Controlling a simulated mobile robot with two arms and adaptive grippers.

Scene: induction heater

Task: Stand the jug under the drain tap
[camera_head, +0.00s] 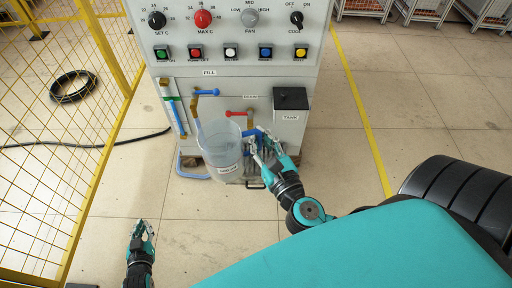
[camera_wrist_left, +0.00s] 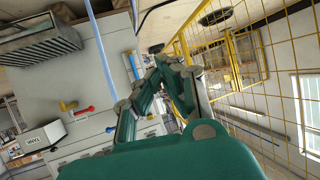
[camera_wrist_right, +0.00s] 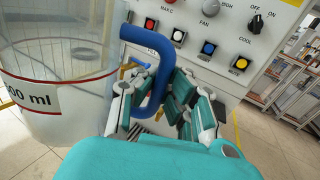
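The clear jug (camera_head: 221,148), with a white label, is upright in front of the machine's left half. It also fills the left of the right wrist view (camera_wrist_right: 60,120); what its base rests on is unclear. Its blue handle (camera_wrist_right: 158,80) is at its right side. My right gripper (camera_head: 258,140) is at the handle, which runs between its parted fingers; firm contact is not visible. The tap with a red lever (camera_head: 236,114) is behind the jug's upper right, near the DRAIN label. My left gripper (camera_head: 143,229) is open and empty, low at the left, away from the jug.
The machine (camera_head: 235,65) carries knobs and buttons above, a blue-handled fill tap (camera_head: 207,93) and a dark-lidded tank box (camera_head: 290,105). A yellow mesh fence (camera_head: 60,130) bounds the left, with a black hose coil (camera_head: 73,87) behind it.

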